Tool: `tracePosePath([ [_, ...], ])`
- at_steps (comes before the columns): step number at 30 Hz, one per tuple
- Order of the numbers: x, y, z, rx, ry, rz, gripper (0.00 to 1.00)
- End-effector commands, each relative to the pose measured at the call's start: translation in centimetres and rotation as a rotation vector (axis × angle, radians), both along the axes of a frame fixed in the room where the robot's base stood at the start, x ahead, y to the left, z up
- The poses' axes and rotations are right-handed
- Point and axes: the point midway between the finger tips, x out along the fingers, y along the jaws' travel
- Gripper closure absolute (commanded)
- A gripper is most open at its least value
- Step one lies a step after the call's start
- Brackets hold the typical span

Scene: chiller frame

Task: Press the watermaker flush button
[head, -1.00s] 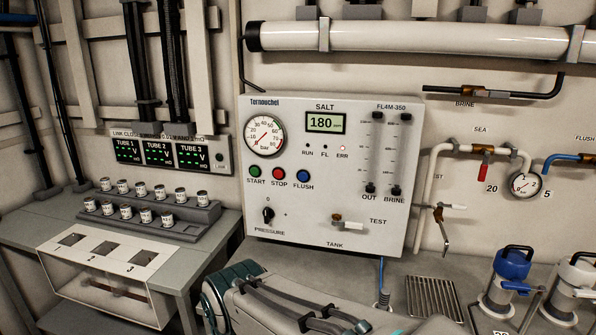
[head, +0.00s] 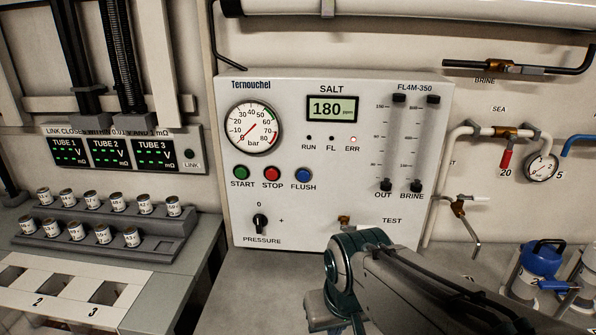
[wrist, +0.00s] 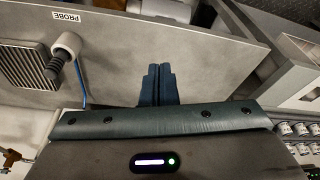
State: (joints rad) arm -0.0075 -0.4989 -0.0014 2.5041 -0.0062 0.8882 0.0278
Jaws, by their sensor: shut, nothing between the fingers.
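The blue FLUSH button (head: 303,176) is on the white watermaker panel (head: 290,215), right of the red STOP button (head: 271,174) and the green START button (head: 242,173). Nothing covers it in the head view. My arm reaches in from the lower right, its bent joint in front of the panel's lower right edge. In the wrist view my gripper (wrist: 158,73) has its two dark fingers together, empty, over the grey counter. The fingertips cannot be made out in the head view. The buttons do not show in the wrist view.
The PRESSURE knob (head: 260,222) sits below the buttons. A display reads 180 and the ERR lamp is pale. A stepped rack of small cans (head: 110,230) stands left. A valve with a lever (head: 460,206) is right of the panel. The wrist view shows a probe (wrist: 67,46) and a grate.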

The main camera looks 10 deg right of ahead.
Motion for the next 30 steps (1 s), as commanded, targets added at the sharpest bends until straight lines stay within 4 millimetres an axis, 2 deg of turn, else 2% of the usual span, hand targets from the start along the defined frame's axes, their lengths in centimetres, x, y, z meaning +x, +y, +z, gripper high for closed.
tracePosePath([
  [7,0.3,-0.1,0.0,-0.007,-0.009,0.001,1.00],
  [11,2.2,-1.5,0.2,-0.057,-0.071,0.020,1.00],
  [14,5.1,-3.0,0.7,-0.136,-0.168,0.067,1.00],
  [18,10.0,-5.0,1.8,-0.268,-0.340,0.187,1.00],
  [21,13.3,-5.7,2.8,-0.349,-0.461,0.294,1.00],
  [26,17.7,-5.6,4.4,-0.442,-0.656,0.484,1.00],
  [30,20.4,-4.4,5.8,-0.482,-0.835,0.655,1.00],
])
